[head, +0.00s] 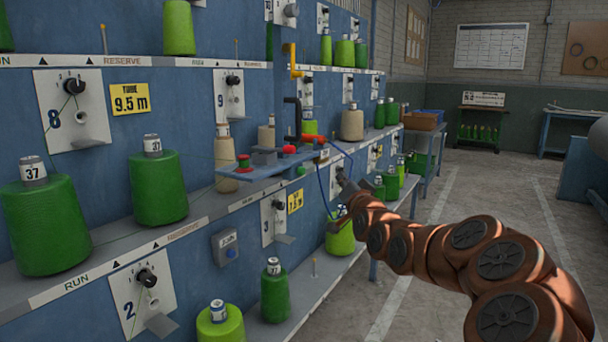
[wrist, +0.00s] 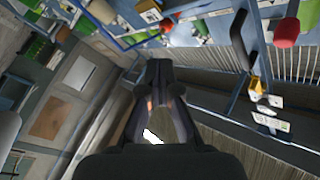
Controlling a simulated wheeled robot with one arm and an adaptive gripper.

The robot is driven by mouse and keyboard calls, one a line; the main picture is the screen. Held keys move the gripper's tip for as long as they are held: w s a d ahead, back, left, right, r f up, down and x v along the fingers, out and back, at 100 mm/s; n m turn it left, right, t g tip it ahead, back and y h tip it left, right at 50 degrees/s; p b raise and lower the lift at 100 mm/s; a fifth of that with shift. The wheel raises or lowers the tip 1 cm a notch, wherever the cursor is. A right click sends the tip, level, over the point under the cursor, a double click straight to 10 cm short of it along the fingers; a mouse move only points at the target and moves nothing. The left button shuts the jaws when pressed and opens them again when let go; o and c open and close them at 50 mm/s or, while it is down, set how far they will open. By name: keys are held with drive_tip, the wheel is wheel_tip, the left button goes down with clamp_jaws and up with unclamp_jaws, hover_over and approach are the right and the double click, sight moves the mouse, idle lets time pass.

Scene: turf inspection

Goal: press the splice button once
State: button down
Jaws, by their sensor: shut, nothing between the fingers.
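A blue bracket (head: 225,183) carries grey blocks and red knobs (head: 289,150). Which part is the splice button I cannot tell for sure. My gripper (head: 343,178) is at the end of my copper arm, to the right of the bracket and well apart from the grey box. In the wrist view my gripper (wrist: 160,68) is shut and empty; a red knob (wrist: 286,33) shows at upper right.
Green yarn cones (head: 158,190) stand on the rack shelves (head: 170,240). A table with bins (head: 423,122) stands behind. The floor (head: 470,195) at right is open.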

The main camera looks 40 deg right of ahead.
sight(301, 171)
drive_tip(key=shift+w, duration=0.1)
drive_tip(key=w+a+p, duration=0.2)
drive_tip(key=w+p, duration=0.3)
drive_tip(key=w, duration=0.3)
drive_tip(key=shift+w+a+p, duration=0.15)
drive_tip(key=shift+a+p, duration=0.15)
drive_tip(key=shift+w, duration=0.1)
idle(1.3)
drive_tip(key=shift+w+a, duration=0.1)
drive_tip(key=shift+w, duration=0.2)
drive_tip(key=shift+w+a, duration=0.2)
drive_tip(key=shift+w, duration=0.35)
idle(1.0)
drive_tip(key=shift+s, duration=0.1)
drive_tip(key=shift+s+d+b, duration=0.3)
drive_tip(key=shift+s+b, duration=0.55)
drive_tip(key=shift+b, duration=0.05)
